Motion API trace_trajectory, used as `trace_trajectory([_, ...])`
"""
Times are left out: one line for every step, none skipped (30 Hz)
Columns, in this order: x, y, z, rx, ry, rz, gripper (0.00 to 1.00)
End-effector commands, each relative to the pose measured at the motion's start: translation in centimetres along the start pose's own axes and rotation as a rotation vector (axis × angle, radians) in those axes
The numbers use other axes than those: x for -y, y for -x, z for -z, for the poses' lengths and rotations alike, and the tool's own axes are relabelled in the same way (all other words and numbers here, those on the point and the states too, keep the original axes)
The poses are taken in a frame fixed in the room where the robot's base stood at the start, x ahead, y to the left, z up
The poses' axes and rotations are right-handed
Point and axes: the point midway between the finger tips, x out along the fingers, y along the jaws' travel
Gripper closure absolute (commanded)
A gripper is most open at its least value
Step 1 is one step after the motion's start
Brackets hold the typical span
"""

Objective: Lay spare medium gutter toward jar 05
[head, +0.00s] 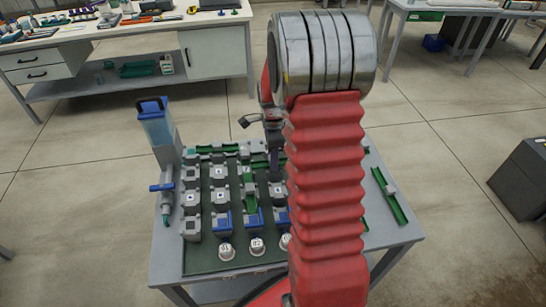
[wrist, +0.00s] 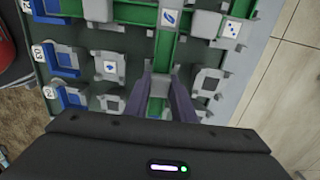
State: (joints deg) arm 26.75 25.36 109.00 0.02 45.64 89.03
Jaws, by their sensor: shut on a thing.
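My gripper (wrist: 165,82) points down at the board, its two dark purple fingers closed on a green gutter piece (wrist: 156,107) with a grey block on it. In the head view my gripper (head: 274,158) is partly hidden behind my red arm, and the held gutter cannot be made out there. Another green gutter (head: 391,203) with a grey bracket lies apart at the right of the table. White-capped jars (head: 257,246) stand along the board's front edge. They also show at the left of the wrist view (wrist: 37,53). I cannot tell which is jar 05.
Grey blocks (head: 190,198), blue-and-grey blocks (head: 222,222) and green gutters (head: 218,149) crowd the dark green board (head: 210,262). A blue tank (head: 157,122) stands at the table's left. My arm hides the board's right part. A workbench (head: 110,38) stands behind.

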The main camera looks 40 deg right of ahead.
Motion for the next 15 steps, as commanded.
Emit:
trace_trajectory([-0.01,-0.12,0.00,0.000,0.000,0.000,1.00])
trace_trajectory([-0.01,-0.18,0.00,0.000,0.000,0.000,1.00])
trace_trajectory([0.00,-0.26,0.00,0.000,0.000,0.000,1.00])
trace_trajectory([0.00,-0.32,0.00,0.000,0.000,0.000,1.00])
trace_trajectory([0.01,-0.38,0.00,0.000,0.000,0.000,1.00])
trace_trajectory([0.01,-0.44,0.00,0.000,0.000,0.001,1.00])
trace_trajectory([0.02,-0.45,0.00,0.000,0.000,0.001,1.00])
trace_trajectory([0.03,-0.45,0.00,0.000,0.000,0.001,1.00])
trace_trajectory([0.03,-0.44,0.00,0.000,0.000,0.001,1.00])
trace_trajectory([0.02,-0.44,0.00,0.000,0.000,0.001,0.75])
trace_trajectory([0.02,-0.44,0.00,0.000,0.000,0.001,0.73])
trace_trajectory([0.02,-0.44,0.00,0.000,0.000,0.001,0.70])
trace_trajectory([0.02,-0.44,0.00,0.000,0.000,0.001,0.68])
trace_trajectory([0.02,-0.44,0.00,0.000,0.000,0.001,0.66])
trace_trajectory([0.02,-0.44,0.00,0.000,0.000,0.001,0.63])
